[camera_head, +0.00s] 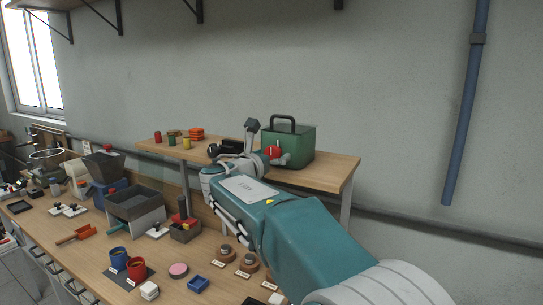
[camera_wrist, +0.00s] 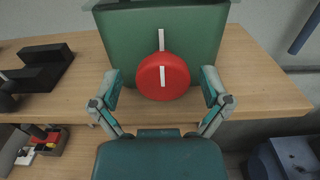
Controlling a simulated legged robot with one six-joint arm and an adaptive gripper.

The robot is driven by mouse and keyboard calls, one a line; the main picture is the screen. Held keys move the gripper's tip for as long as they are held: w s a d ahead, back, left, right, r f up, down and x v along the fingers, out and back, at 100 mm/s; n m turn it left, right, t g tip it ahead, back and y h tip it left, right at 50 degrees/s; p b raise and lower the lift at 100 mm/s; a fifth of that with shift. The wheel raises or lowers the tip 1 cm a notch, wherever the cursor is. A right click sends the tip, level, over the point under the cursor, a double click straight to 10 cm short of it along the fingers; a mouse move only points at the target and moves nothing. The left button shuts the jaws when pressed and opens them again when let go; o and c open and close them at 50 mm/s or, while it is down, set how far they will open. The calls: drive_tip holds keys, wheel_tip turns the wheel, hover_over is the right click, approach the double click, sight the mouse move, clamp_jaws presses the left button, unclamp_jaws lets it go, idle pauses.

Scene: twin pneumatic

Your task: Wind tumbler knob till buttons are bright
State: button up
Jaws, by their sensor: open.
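A round red knob (camera_wrist: 163,77) sits on the front of a green box with a handle (camera_head: 295,145), the likely tumbler. The knob carries a white line, close to upright, roughly in line with a white mark on the green face above it. My gripper (camera_wrist: 161,80) is open, with one finger on each side of the knob and visible gaps to it. In the head view the knob (camera_head: 272,151) shows beside my gripper's fingers. I cannot tell which small items are the buttons or whether any are bright.
The green box stands on a raised wooden shelf (camera_head: 335,168). A black object (camera_wrist: 38,70) lies left of it. The lower bench (camera_head: 85,235) is crowded with red and blue cups (camera_head: 127,264), hoppers and small parts. A blue pipe (camera_head: 465,110) runs down the wall.

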drive_tip(key=c, duration=1.2)
drive_tip(key=shift+o, duration=0.2)
drive_tip(key=m, duration=0.6)
drive_tip(key=shift+m, duration=0.3)
drive_tip(key=m, duration=1.3)
drive_tip(key=shift+f+m, duration=0.15)
drive_tip(key=shift+m, duration=0.15)
drive_tip(key=m, duration=0.6)
drive_tip(key=shift+f, duration=0.15)
drive_tip(key=shift+m, duration=0.3)
